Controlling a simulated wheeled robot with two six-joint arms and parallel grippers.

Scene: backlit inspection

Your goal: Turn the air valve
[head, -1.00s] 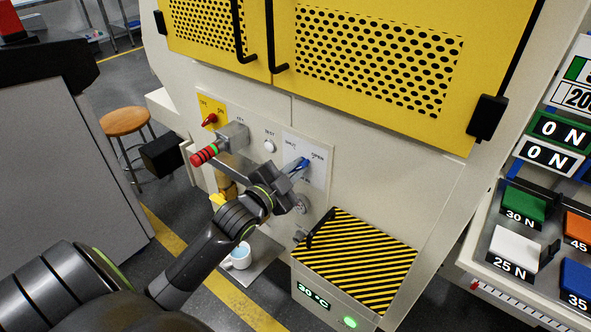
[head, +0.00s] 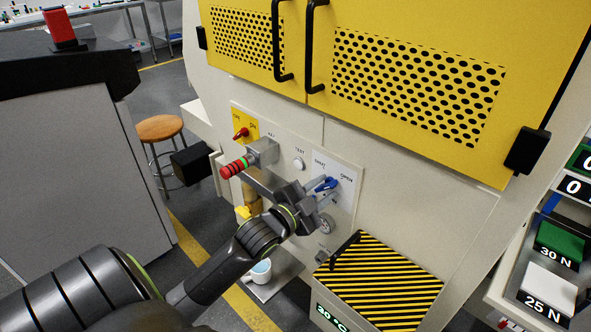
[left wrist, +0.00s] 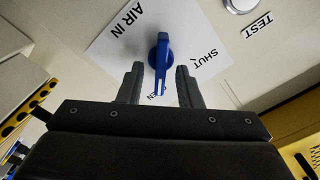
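The air valve has a blue lever (head: 326,184) on a white label plate (head: 346,196) marked SHUT and OPEN, on the machine's front panel. My left gripper (head: 322,191) is at the lever. In the left wrist view the blue lever (left wrist: 160,62) stands between the two fingertips of my left gripper (left wrist: 158,75), with a gap on each side. The fingers are open. The lever's free end points toward the gripper and overlaps part of the word OPEN in that view. My right gripper is not in view.
A TEST button (head: 299,164) is between. A striped box (head: 384,285) juts out below right. A mug (head: 261,271) stands below. Yellow doors (head: 420,85) are above.

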